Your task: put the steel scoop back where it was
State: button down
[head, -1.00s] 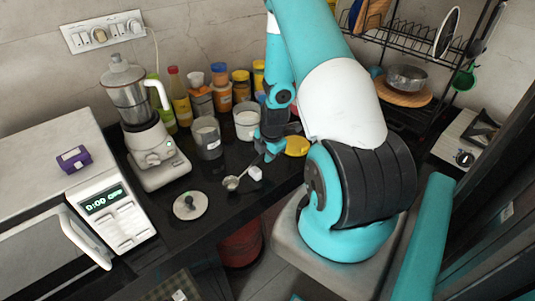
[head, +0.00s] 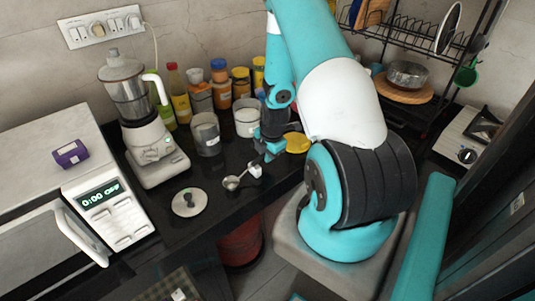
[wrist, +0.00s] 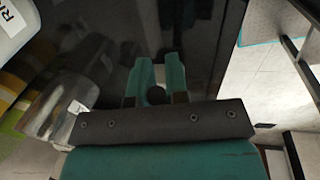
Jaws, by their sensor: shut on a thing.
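The steel scoop (head: 232,182) shows in the head view with its small round bowl near the counter's front edge. Its thin handle runs up and right to my gripper (head: 266,151). My gripper is shut on the handle. In the wrist view the teal fingers (wrist: 155,82) are close together with a small dark round thing between them; the scoop's bowl cannot be made out there. I cannot tell whether the bowl touches the counter. A clear canister (head: 206,138) and a white-filled canister (head: 247,120) stand open behind the scoop.
A small white block (head: 256,171) is beside the scoop handle. A round knobbed lid (head: 188,202) lies to the left and a yellow lid (head: 297,142) to the right. A blender (head: 150,145) and a microwave (head: 105,205) stand left. Bottles and jars (head: 221,90) line the wall.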

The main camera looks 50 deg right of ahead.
dwell(0.7)
jog(key=c, duration=1.1)
grip_release()
jog(key=shift+o, duration=0.2)
